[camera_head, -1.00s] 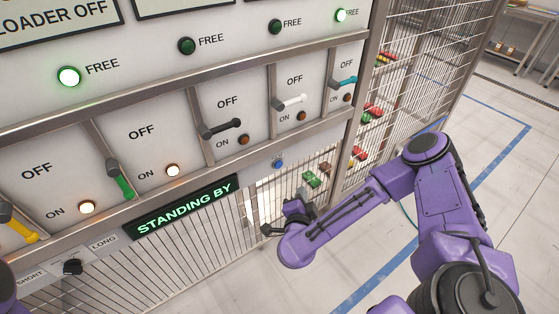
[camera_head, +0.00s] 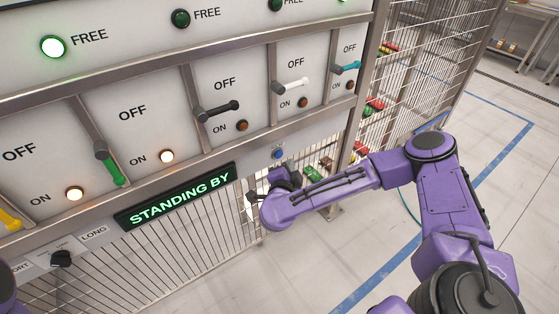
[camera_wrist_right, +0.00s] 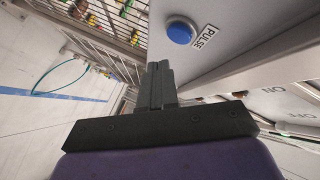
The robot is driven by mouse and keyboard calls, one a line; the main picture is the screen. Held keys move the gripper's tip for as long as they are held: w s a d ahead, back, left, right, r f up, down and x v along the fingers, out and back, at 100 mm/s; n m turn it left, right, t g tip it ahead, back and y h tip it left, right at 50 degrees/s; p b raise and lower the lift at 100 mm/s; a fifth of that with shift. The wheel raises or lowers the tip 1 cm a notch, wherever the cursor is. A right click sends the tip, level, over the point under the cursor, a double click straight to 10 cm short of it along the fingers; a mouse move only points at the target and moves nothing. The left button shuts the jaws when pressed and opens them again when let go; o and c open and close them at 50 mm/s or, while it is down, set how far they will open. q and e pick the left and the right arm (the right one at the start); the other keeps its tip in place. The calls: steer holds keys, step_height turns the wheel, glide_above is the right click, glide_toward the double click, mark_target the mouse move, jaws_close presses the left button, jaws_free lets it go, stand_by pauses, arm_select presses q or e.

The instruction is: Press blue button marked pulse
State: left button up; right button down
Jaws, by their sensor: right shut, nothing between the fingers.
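The blue button (camera_head: 278,153) sits on the lower right of the grey panel, to the right of the "STANDING BY" display (camera_head: 180,199). It also shows in the right wrist view as a round blue cap (camera_wrist_right: 181,31) beside a PULSE label (camera_wrist_right: 205,37). My left gripper is not visible.
Several levers, including a white lever (camera_head: 292,87) and a teal lever (camera_head: 346,68), stick out above the button. A black knob (camera_head: 61,258) is at the lower left. A wire mesh fence (camera_head: 415,70) stands at the right. The floor right of it is open.

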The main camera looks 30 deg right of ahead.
steer(key=shift+w+r, duration=0.1)
steer(key=shift+w, duration=0.65)
steer(key=shift+w+a, duration=0.1)
stand_by(1.4)
steer(key=shift+w, duration=0.3)
steer(key=shift+w, duration=0.35)
stand_by(0.5)
steer(key=shift+s+p, duration=0.7)
steer(key=shift+s, duration=0.1)
